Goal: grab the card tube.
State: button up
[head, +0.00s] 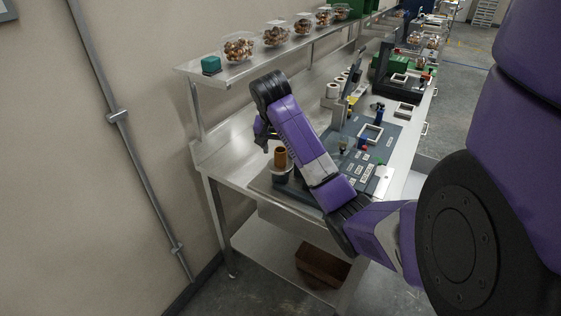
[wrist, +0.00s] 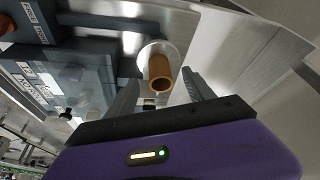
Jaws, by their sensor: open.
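The card tube (head: 281,157) is a short brown hollow cylinder. In the head view it stands upright on a pale round holder (head: 283,169) at the near left part of the workbench. In the wrist view the tube (wrist: 160,73) shows its open end, with the pale disc behind it. My gripper (head: 265,140) is above and left of the tube in the head view. In the wrist view my gripper (wrist: 160,90) has its two fingers spread, one on each side of the tube in the picture. I see no contact with the tube.
A steel workbench (head: 235,160) carries a dark machine panel (head: 370,160) with knobs to the right of the tube. A shelf (head: 240,72) above holds several clear trays of brown items and a green box (head: 211,64). Bare bench lies left of the tube.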

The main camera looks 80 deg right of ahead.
aim_at(280, 155)
jog(key=x, duration=0.5)
jog(key=shift+s+d, duration=0.1)
jog(key=shift+d, duration=0.25)
jog(key=shift+d+f, duration=0.1)
jog(key=shift+f, duration=0.15)
jog(key=shift+c, duration=0.4)
grip_shut()
